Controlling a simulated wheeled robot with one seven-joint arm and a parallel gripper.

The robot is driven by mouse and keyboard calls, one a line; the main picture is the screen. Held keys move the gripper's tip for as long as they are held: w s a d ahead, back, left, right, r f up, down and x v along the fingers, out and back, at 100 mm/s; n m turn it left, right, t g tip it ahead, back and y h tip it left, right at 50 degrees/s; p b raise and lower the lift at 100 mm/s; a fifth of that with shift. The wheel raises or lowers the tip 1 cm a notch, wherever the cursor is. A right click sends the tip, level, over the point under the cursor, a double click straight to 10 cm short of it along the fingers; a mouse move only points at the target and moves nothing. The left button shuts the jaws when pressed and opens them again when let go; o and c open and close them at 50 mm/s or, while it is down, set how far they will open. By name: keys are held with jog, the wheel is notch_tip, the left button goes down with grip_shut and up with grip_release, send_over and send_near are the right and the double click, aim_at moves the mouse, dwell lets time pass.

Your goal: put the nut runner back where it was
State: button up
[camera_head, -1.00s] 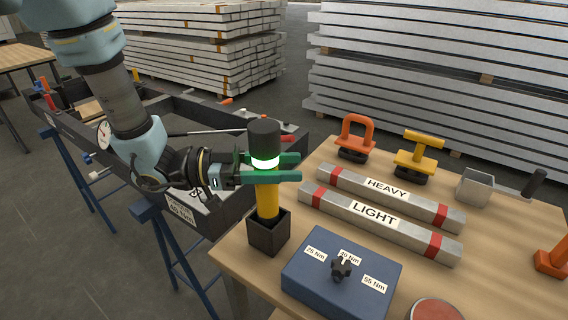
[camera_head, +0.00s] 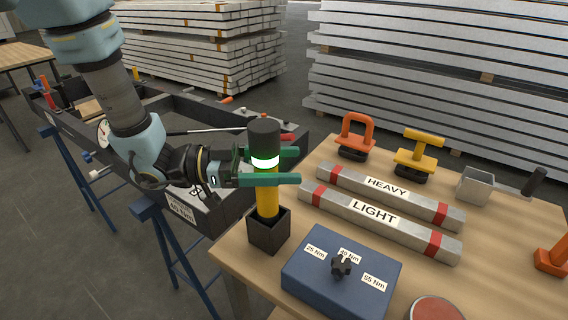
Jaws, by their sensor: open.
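The nut runner (camera_head: 267,199) has a yellow body, a black top and a glowing green-white ring. It stands upright in a black square holder (camera_head: 268,232) at the left corner of the wooden table. My gripper (camera_head: 285,166) has green fingers and reaches in from the left at the height of the ring. Its fingers are open, around or beside the tool; I cannot tell whether they touch it. The lower end of the nut runner is hidden inside the holder.
A blue box (camera_head: 325,290) with a knob and Nm labels stands right of the holder. Bars marked LIGHT (camera_head: 340,206) and HEAVY (camera_head: 345,181) lie behind it. Orange (camera_head: 354,136) and yellow (camera_head: 419,152) handled tools stand farther back. A dark frame (camera_head: 215,215) on blue trestles is at left.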

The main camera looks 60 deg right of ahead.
jog(key=b+v, duration=0.3)
jog(key=v, duration=0.9)
